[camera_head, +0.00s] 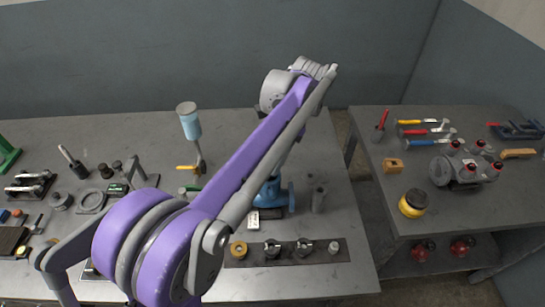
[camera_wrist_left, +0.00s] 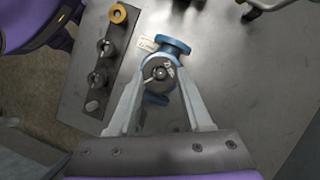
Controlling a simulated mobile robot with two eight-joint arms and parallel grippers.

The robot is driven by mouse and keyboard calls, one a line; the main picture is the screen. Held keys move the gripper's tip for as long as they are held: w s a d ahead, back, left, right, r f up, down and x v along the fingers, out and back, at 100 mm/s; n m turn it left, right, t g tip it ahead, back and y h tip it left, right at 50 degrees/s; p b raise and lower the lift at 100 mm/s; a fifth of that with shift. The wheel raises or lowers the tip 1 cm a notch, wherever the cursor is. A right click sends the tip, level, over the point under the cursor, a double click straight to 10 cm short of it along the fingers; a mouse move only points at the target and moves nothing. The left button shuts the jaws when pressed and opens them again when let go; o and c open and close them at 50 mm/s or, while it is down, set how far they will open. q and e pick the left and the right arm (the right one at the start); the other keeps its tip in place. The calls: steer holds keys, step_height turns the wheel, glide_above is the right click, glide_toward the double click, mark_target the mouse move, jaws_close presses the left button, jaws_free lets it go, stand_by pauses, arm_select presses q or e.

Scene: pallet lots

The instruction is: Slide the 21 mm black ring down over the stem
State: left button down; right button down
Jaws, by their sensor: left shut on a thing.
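My left gripper (camera_wrist_left: 160,78) is shut on a round black ring (camera_wrist_left: 156,84), seen from above in the left wrist view. The ring is directly over the blue flanged valve body (camera_wrist_left: 172,46). A small pale round spot shows near the ring's centre. I cannot tell if it is the stem's tip, or whether the ring is around the stem or above it. The blue body also shows in the head view (camera_head: 270,197), partly behind my arm. My left gripper's fingertips are hidden there. My right gripper is in neither view.
A dark strip (camera_head: 345,255) in front of the valve carries a yellow ring (camera_head: 239,249) and several grey parts. A white label (camera_head: 253,220) lies by the valve. Tools and fittings crowd the bench's left side.

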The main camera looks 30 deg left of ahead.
arm_select(q)
steer(key=shift+f+b, duration=0.45)
steer(key=shift+f, duration=0.5)
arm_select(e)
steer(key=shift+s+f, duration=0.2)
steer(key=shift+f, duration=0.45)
arm_select(q)
jaws_free()
steer(key=shift+r, duration=0.1)
steer(key=shift+r+p, duration=1.85)
steer(key=shift+r, duration=1.65)
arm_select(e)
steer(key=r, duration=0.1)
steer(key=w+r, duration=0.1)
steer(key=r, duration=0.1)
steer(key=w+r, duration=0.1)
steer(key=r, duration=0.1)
arm_select(q)
steer(key=shift+f, duration=0.1)
